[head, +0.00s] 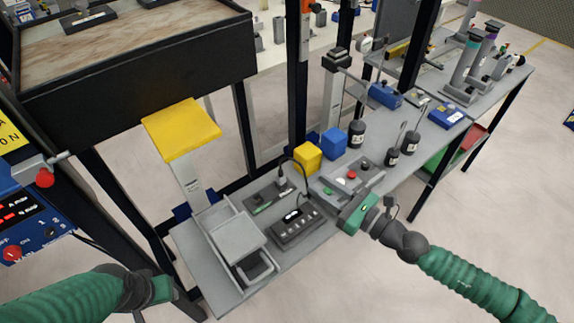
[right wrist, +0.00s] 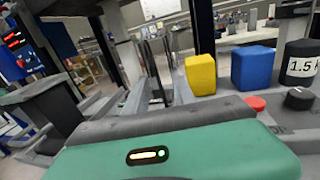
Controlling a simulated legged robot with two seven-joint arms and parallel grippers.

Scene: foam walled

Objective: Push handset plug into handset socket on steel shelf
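A dark panel (head: 262,206) lies on the grey steel shelf (head: 205,275). A small upright plug-like piece (head: 282,182) stands at its back edge, with a thin black cable arching from it. I cannot tell whether it is seated in a socket. A dark box with a small lit display and several knobs (head: 290,231) sits in front. My right gripper (head: 338,200) is over the shelf, right of that box, beside the panel with the red button (head: 351,175). Its green body (right wrist: 170,152) fills the bottom of the right wrist view; its fingers are unclear. My left gripper (head: 172,288) is low at the shelf's left end, away from these things.
A yellow block (head: 307,156) and a blue block (head: 333,142) stand behind, with dark weights (head: 356,134) to their right. A grey tray (head: 255,270) and a raised yellow plate (head: 182,129) are on the left. Black posts (head: 298,80) rise behind the shelf.

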